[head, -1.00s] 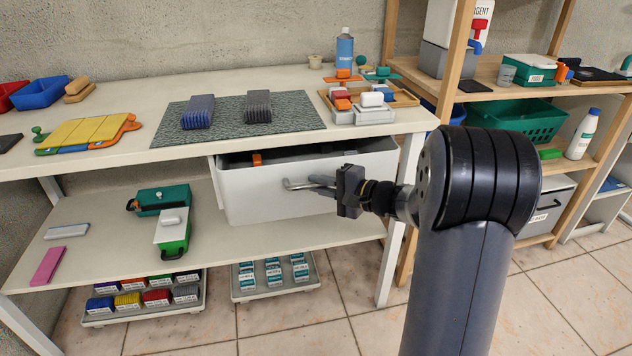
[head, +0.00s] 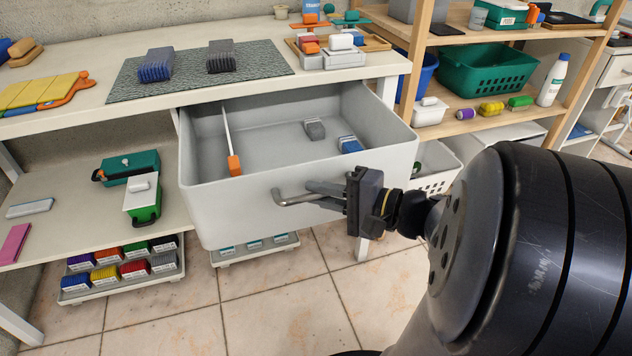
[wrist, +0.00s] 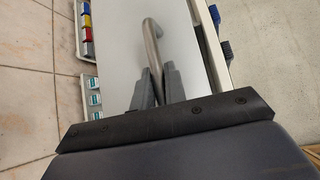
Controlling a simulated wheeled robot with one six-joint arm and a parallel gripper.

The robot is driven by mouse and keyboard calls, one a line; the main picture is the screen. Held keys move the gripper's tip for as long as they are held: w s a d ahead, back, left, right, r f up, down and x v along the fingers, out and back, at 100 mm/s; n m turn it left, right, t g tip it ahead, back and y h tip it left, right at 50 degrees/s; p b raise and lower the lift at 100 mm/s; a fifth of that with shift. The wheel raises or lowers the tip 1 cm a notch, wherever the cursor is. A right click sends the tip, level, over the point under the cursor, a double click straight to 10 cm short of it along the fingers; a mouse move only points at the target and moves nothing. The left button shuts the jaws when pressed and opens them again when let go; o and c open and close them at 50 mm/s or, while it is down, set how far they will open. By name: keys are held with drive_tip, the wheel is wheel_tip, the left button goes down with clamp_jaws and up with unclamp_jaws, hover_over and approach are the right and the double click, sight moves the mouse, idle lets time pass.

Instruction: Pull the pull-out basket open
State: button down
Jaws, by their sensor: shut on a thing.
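The pull-out basket (head: 225,212) is a light grey drawer under the workbench, standing far out from beneath the top. Its inside shows, with an orange-handled tool (head: 233,164), a dark grey block (head: 315,129) and a blue block (head: 350,145). A bent metal bar handle (head: 290,198) is on its front; it also shows in the wrist view (wrist: 152,42). My gripper (head: 322,192) is shut on the handle, its fingers on either side of the bar in the wrist view (wrist: 158,85). The fingers hide part of the handle.
The workbench top (head: 80,110) is above, with a dark mat (head: 195,72) and brushes. A wooden shelf (head: 470,122) with a green basket (head: 487,68) stands at the right. A tray of colored boxes (head: 120,282) is below left. Tiled floor in front is clear.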

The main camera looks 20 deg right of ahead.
drive_tip(key=shift+s, duration=0.25)
drive_tip(key=c, duration=1.5)
unclamp_jaws()
drive_tip(key=shift+o, duration=0.2)
drive_tip(key=p+v, duration=0.2)
drive_tip(key=v, duration=0.8)
drive_tip(key=shift+s+d, duration=0.25)
drive_tip(key=shift+d, duration=0.05)
drive_tip(key=shift+w+a, duration=0.1)
drive_tip(key=shift+b+x, duration=1)
drive_tip(key=shift+x, duration=4.3)
